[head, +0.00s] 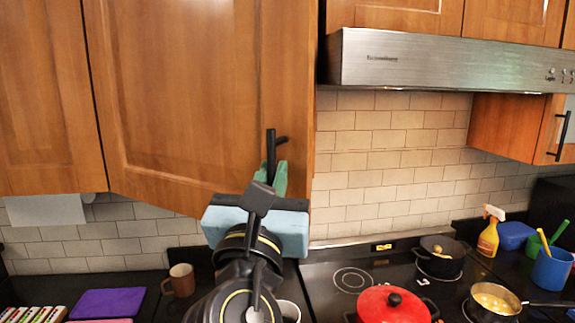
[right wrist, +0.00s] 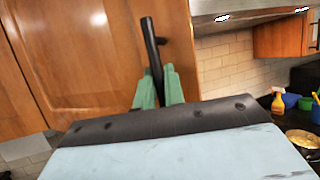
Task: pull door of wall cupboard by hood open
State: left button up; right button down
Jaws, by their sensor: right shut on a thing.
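The wooden wall cupboard door (head: 180,90) is left of the hood and carries a black bar handle (head: 270,152) near its lower right edge. Its bottom edge slants toward me at the right, away from the line of the neighbouring door, so it stands partly open. My right gripper (head: 278,175) has its green fingers shut on the lower part of the handle. In the right wrist view the fingers (right wrist: 158,90) close around the handle (right wrist: 151,45), whose top sticks out above them. The gripper body hides the door's lower corner. My left gripper is out of view.
The steel hood (head: 440,62) is just right of the door. Another wooden door (head: 45,100) is to its left. Below are a red pot (head: 392,305), a brown mug (head: 181,280) and a purple board (head: 108,302). A spray bottle (head: 489,235) stands farther right.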

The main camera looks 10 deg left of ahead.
jog(key=shift+s+a, duration=0.15)
jog(key=shift+s, duration=0.3)
jog(key=c, duration=1.8)
grip_release()
jog(key=shift+s, duration=0.1)
jog(key=b+v, duration=0.1)
jog(key=v, duration=1.1)
